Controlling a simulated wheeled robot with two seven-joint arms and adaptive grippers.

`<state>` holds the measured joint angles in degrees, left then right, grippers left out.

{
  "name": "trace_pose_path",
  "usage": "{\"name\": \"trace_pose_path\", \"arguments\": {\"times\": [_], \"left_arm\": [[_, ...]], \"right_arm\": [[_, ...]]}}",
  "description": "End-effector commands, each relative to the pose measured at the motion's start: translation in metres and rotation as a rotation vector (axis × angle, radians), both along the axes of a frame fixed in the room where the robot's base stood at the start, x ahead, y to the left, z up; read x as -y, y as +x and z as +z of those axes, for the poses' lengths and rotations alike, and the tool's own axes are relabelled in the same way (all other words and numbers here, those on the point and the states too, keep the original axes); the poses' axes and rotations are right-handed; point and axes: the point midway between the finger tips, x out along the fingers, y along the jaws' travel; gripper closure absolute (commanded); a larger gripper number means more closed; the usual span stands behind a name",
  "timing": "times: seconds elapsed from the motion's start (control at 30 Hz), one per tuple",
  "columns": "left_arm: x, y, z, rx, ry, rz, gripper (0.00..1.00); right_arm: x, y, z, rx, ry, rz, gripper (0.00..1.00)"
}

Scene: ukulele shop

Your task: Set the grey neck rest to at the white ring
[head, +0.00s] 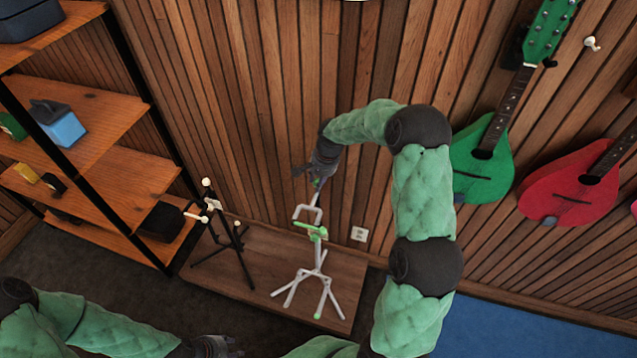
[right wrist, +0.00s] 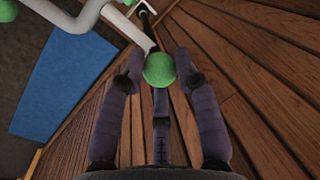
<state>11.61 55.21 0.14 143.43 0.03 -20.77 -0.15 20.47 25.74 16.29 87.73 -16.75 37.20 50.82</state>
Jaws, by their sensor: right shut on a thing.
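The stand (head: 318,268) is grey with green parts and splayed legs. The grey neck rest (head: 306,213) is a U-shaped fork at its top and shows as a thick pale tube in the right wrist view (right wrist: 75,22). My right gripper (head: 318,176) is at the neck rest's upper end, against the wall side. In the right wrist view its fingers (right wrist: 158,72) are shut on a round green knob (right wrist: 160,69). I cannot make out the white ring for certain. My left gripper (head: 222,346) is low in the head view, small and dark, away from the stand.
The stand is on a low wooden platform (head: 262,258). A black stand with cream tips (head: 240,245) is on its left. Shelves (head: 95,185) stand further left. A green ukulele (head: 482,165) and a red one (head: 570,190) hang on the slatted wall. A wall socket (head: 359,234) is right of the stand.

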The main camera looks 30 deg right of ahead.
Motion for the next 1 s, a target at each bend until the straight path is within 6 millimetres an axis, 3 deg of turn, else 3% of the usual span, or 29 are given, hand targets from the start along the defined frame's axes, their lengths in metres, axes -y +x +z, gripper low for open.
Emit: {"name": "trace_pose_path", "arguments": {"times": [0.3,0.33,0.4,0.77,1.0], "left_arm": [[0.0,0.0,0.0,0.0,0.0,0.0,0.6],[0.0,0.0,0.0,0.0,0.0,0.0,0.6],[0.0,0.0,0.0,0.0,0.0,0.0,0.6],[0.0,0.0,0.0,0.0,0.0,0.0,0.6],[0.0,0.0,0.0,0.0,0.0,0.0,0.6]], "right_arm": [[0.002,0.003,0.004,0.01,-0.004,-0.004,1.0],[0.002,0.003,0.004,0.01,-0.004,-0.004,0.62],[0.002,0.003,0.003,0.01,-0.003,-0.003,0.44],[0.001,0.001,0.003,0.004,-0.002,-0.002,0.44],[0.004,-0.003,0.031,0.008,-0.004,-0.001,0.44]]}}
